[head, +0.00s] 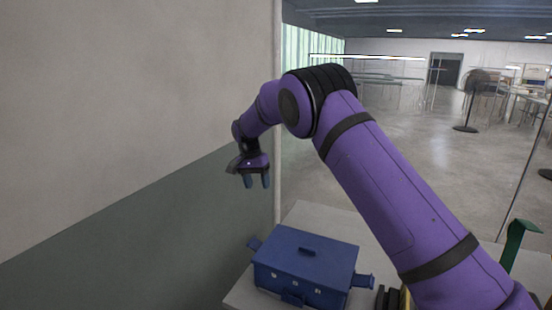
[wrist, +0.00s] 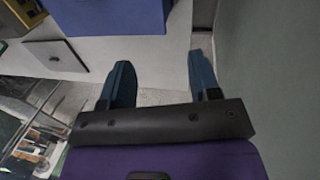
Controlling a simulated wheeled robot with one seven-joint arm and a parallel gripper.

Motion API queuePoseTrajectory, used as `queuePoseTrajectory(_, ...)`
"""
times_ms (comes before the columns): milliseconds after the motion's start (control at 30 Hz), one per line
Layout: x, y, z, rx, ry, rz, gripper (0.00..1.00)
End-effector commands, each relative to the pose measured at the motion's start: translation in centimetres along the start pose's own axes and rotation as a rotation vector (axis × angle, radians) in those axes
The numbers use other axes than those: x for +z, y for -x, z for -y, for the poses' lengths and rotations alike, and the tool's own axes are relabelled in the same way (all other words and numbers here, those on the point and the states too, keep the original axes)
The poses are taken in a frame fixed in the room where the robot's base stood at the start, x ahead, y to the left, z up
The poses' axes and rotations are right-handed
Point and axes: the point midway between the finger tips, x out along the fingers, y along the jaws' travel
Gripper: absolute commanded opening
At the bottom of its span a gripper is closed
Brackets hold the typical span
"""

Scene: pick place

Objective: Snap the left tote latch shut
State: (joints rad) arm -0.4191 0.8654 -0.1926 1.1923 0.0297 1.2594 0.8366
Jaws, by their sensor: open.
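The blue tote (head: 303,268) stands on a pale table, its lid on top with a small handle. A blue latch-like tab (head: 255,243) sticks out at its left end. I cannot tell whether this left latch is open or shut. A similar part (head: 363,281) sticks out at the right end. My gripper (head: 256,181) hangs above and slightly left of the tote, fingers pointing down, open and empty, clear of it. In the wrist view, my gripper (wrist: 162,80) shows two spread blue fingertips. Part of the blue tote (wrist: 105,14) shows at the top, beyond the fingers.
The pale table (head: 322,218) has bare room behind the tote. Dark and yellow items (head: 392,298) lie right of the tote, partly behind my arm. A green upright object (head: 514,240) stands at the far right. A grey wall (head: 130,240) rises close on the left.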

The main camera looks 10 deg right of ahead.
Motion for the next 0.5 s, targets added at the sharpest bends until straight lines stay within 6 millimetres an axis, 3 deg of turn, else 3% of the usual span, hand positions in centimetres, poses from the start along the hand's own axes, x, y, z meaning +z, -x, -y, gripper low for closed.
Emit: queuePoseTrajectory(500, 0.5, 6.3, -6.3, -0.076, 0.044, -0.015, 0.57)
